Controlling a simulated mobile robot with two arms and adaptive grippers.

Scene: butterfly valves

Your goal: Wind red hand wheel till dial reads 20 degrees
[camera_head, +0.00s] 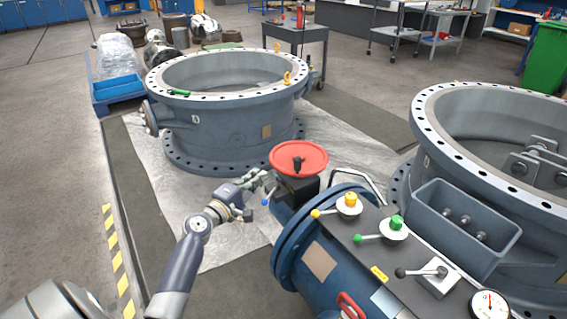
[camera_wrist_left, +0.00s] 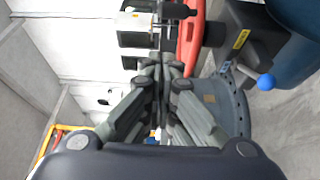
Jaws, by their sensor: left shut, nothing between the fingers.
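The red hand wheel (camera_head: 310,163) lies flat on a dark block on the blue valve body, with a dark hub at its middle. The white dial (camera_head: 489,304) is at the lower right; its needle shows, but its figures are too small to read. My left gripper (camera_head: 264,182) is shut and empty, just left of and a little below the wheel, apparently apart from it. In the left wrist view the shut fingers (camera_wrist_left: 165,66) are beside the red wheel (camera_wrist_left: 188,45), seen edge-on. My right gripper is not in view.
A blue-knobbed lever (camera_head: 267,200) sticks out below the wheel, near my gripper. Yellow (camera_head: 350,200), green (camera_head: 394,224) and black (camera_head: 437,271) levers stand on the valve's panel. Large flanged rings stand behind (camera_head: 235,135) and right (camera_head: 470,165). The floor at left is mostly clear.

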